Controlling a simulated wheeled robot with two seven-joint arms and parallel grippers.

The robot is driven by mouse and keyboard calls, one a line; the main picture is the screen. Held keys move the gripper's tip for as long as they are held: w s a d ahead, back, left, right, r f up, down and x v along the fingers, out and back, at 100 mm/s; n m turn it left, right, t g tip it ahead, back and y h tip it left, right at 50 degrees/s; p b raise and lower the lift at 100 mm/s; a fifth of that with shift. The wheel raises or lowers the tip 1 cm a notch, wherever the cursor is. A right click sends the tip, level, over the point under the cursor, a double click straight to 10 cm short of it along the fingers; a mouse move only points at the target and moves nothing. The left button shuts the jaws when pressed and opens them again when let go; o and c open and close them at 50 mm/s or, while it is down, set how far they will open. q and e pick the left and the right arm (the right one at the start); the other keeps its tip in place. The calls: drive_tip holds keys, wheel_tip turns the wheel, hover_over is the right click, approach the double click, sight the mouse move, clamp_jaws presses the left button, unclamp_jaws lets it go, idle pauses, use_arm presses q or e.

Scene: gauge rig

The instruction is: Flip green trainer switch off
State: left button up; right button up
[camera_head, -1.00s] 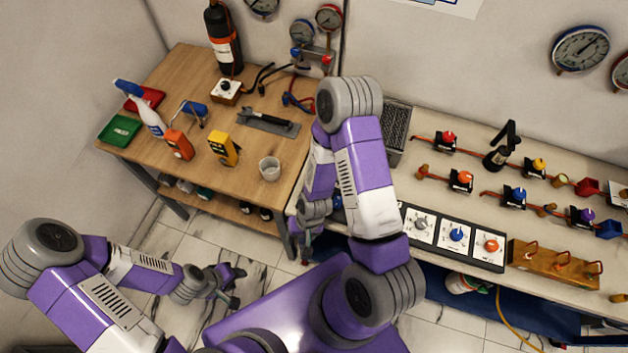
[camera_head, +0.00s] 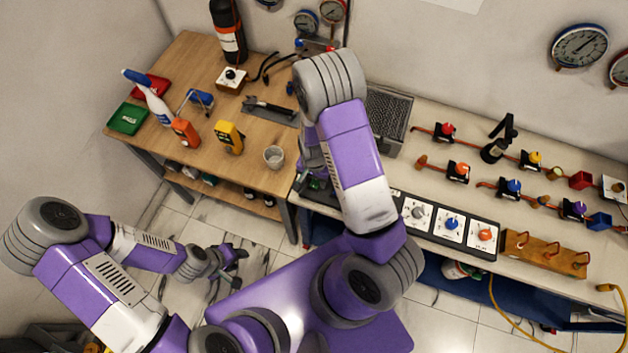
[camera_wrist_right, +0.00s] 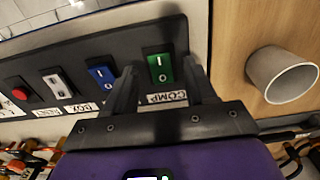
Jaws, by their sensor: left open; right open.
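The green rocker switch (camera_wrist_right: 161,68) sits on a dark panel (camera_wrist_right: 90,50) above a label that reads COMP in the right wrist view. It has an I mark at its upper end and an O mark lower down. I cannot tell which end is pressed. My right gripper (camera_wrist_right: 160,72) is open, with one dark finger on each side of the green switch and nothing held. Whether the fingers touch the panel is unclear. In the head view my right arm mostly hides this gripper and the switch. My left gripper (camera_head: 236,262) is open and empty, low at the left, away from both tables.
Beside the green switch are a blue switch (camera_wrist_right: 101,75), a grey-white switch (camera_wrist_right: 57,84) and a red button (camera_wrist_right: 20,93). A cup (camera_wrist_right: 280,75) stands close by on the wooden table. A knob panel (camera_head: 449,226) lies to the right along the bench front.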

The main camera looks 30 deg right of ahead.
drive_tip(key=shift+f, duration=0.8)
clamp_jaws()
drive_tip(key=shift+w+d+f+g+y+b, duration=0.15)
drive_tip(key=shift+d+g+y+b, duration=0.1)
drive_tip(key=shift+g+y+b, duration=0.5)
drive_tip(key=shift+r+g+y, duration=0.2)
drive_tip(key=shift+g+y, duration=0.05)
drive_tip(key=shift+y, duration=0.1)
unclamp_jaws()
drive_tip(key=shift+w+r, duration=0.1)
